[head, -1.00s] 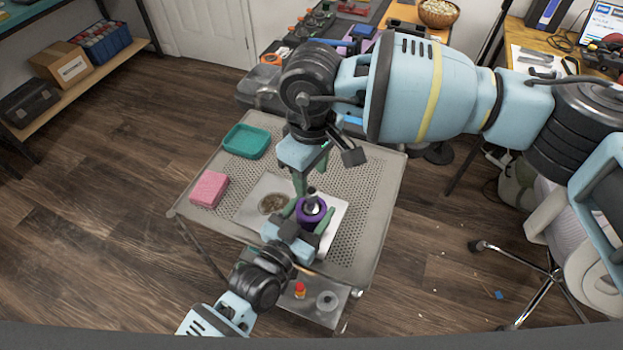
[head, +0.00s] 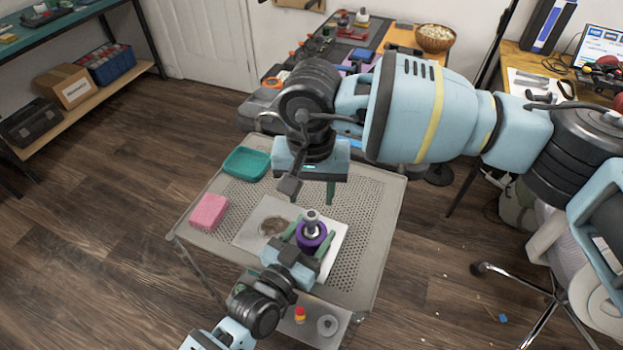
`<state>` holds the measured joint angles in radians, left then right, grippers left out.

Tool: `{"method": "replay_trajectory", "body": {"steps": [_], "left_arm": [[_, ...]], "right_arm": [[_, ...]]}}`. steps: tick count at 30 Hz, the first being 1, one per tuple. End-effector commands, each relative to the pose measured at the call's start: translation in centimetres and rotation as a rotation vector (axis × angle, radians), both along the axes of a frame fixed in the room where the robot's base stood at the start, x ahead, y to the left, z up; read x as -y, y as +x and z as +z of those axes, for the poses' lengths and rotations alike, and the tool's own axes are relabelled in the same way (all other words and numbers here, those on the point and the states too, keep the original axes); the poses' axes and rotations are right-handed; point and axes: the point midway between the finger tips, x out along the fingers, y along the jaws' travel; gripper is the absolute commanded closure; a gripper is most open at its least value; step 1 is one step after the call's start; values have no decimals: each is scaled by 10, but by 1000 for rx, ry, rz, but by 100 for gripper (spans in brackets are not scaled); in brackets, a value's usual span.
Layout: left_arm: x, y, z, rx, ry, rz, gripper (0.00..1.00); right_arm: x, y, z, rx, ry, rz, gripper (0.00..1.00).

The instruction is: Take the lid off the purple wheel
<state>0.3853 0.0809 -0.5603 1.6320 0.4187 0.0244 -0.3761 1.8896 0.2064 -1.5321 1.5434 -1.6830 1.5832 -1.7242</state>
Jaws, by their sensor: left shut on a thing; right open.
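The purple wheel (head: 309,243) is upright over the white mat (head: 333,214) on the cart. A grey, knob-topped piece (head: 311,216), apparently the lid, stands at its centre. My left gripper (head: 311,234) is shut on the wheel, with green fingers along its two sides. My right gripper (head: 326,192) is open and empty, behind and above the wheel, apart from the knob. One green finger of it shows clearly; the other is mostly hidden.
The perforated cart top (head: 373,215) holds a pink block (head: 209,212) and a teal tray (head: 247,163) at left. A brown round patch (head: 272,226) lies on the mat. A red-topped bottle (head: 300,314) and a grey ring (head: 327,325) sit on the lower shelf. The cart's right side is clear.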

Motion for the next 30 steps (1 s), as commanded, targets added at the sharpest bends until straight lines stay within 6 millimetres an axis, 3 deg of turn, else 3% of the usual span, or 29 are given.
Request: {"method": "replay_trajectory", "body": {"steps": [30], "left_arm": [[0, 0, -1, -2, 1, 0, 100]], "right_arm": [[0, 0, 18, 0, 1, -1681, 54]]}}
